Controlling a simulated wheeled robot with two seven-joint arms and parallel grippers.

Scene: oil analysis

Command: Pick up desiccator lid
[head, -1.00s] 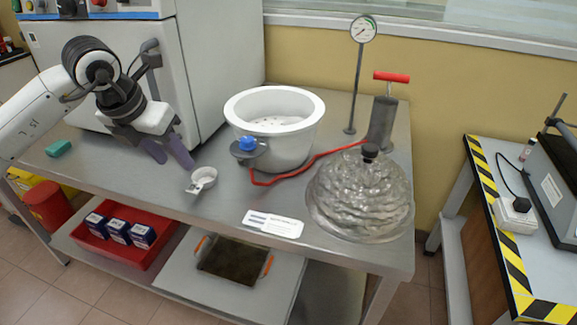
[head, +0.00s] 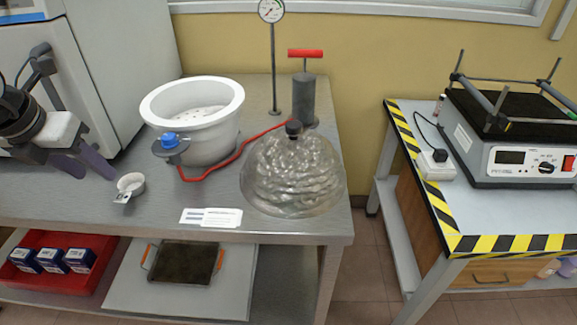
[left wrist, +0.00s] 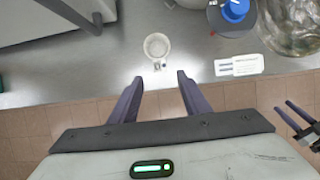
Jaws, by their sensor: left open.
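The desiccator lid (head: 293,178) is a clear, rippled glass dome with a dark knob on top. It rests on the steel bench near its right front corner in the head view. Part of its glass shows at the top right of the left wrist view (left wrist: 290,25). My left gripper (head: 90,172) is at the far left, well away from the lid. The left wrist view shows its two fingers (left wrist: 159,79) apart with nothing between them. My right gripper (left wrist: 294,112) shows at the right edge of the left wrist view, its fingers apart and empty.
The white desiccator bowl (head: 205,140) with a blue-knobbed valve (head: 170,140) stands left of the lid. A red hose runs to a hand pump (head: 303,97) behind the lid. A small white dish (head: 130,184) and a label card (head: 211,218) lie on the bench.

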